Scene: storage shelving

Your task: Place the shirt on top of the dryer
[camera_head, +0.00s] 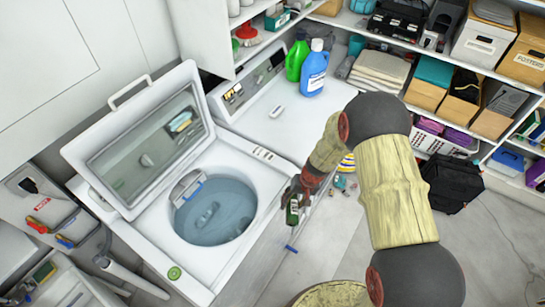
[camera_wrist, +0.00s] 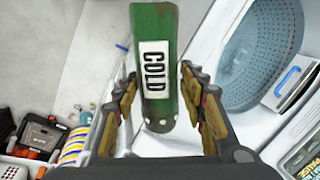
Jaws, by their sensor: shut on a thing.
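In the head view the green object (camera_head: 293,212) hangs in front of the right edge of the open washer (camera_head: 165,245). The white machine beside it, seemingly the dryer (camera_head: 318,112), has a closed flat top, behind and to the right of the washer. My gripper is near its front edge. I cannot make out a shirt in either view.
A green bottle (camera_head: 297,60) and a blue bottle (camera_head: 314,72) stand at the back of the dryer. A small white item (camera_head: 277,111) lies on its top, which is otherwise largely clear. The washer lid (camera_head: 150,140) stands up; its tub (camera_head: 215,212) is open. Loaded shelves (camera_head: 440,60) line the back right.

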